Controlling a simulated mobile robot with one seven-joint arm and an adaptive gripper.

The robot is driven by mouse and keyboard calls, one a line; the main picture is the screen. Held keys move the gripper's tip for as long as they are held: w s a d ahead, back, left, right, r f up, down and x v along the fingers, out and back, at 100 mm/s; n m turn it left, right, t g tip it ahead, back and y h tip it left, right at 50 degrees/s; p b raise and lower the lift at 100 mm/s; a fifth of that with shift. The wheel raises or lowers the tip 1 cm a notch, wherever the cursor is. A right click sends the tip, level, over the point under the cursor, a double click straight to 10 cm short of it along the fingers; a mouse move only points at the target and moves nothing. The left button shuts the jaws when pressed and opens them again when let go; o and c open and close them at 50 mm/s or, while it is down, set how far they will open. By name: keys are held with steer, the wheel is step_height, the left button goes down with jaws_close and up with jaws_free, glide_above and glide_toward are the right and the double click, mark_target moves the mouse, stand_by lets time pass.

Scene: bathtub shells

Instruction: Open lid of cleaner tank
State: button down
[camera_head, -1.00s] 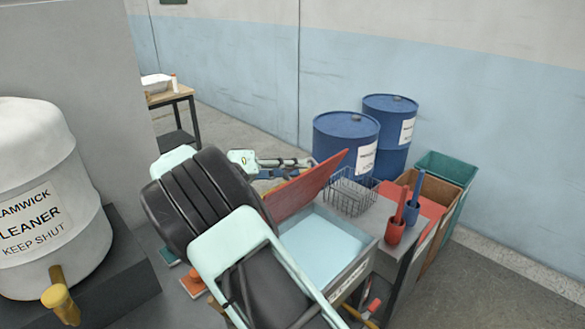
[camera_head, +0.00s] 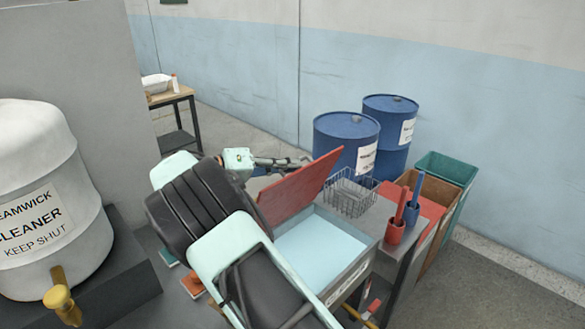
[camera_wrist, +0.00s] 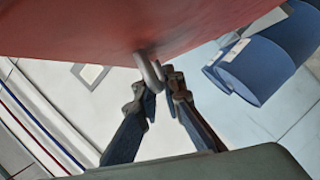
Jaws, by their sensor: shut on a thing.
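A grey open-topped tank (camera_head: 351,275) with pale blue liquid stands at the lower middle of the head view. Its red lid (camera_head: 300,190) is hinged up and tilted, well clear of the opening. In the wrist view the lid's red face (camera_wrist: 150,25) fills the top, with a grey loop handle (camera_wrist: 147,72) on it. My gripper (camera_wrist: 160,85) is shut on this handle. In the head view my gripper (camera_head: 290,162) is behind the lid's upper part, and the lid and arm partly hide its contact with the handle.
A white drum (camera_head: 40,200) labelled cleaner, keep shut, with a yellow tap, stands at left. A wire basket (camera_head: 350,192), a red cup (camera_head: 395,231) and a blue cup (camera_head: 412,215) sit right of the tank. Blue barrels (camera_head: 346,140) stand behind.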

steer(key=w+a, duration=0.4)
steer(key=shift+w+a+r, duration=0.25)
steer(key=shift+a+r, duration=0.05)
stand_by(0.5)
steer(key=c, duration=2)
jaws_free()
steer(key=shift+c, duration=0.2)
step_height(320, 180, up, 10)
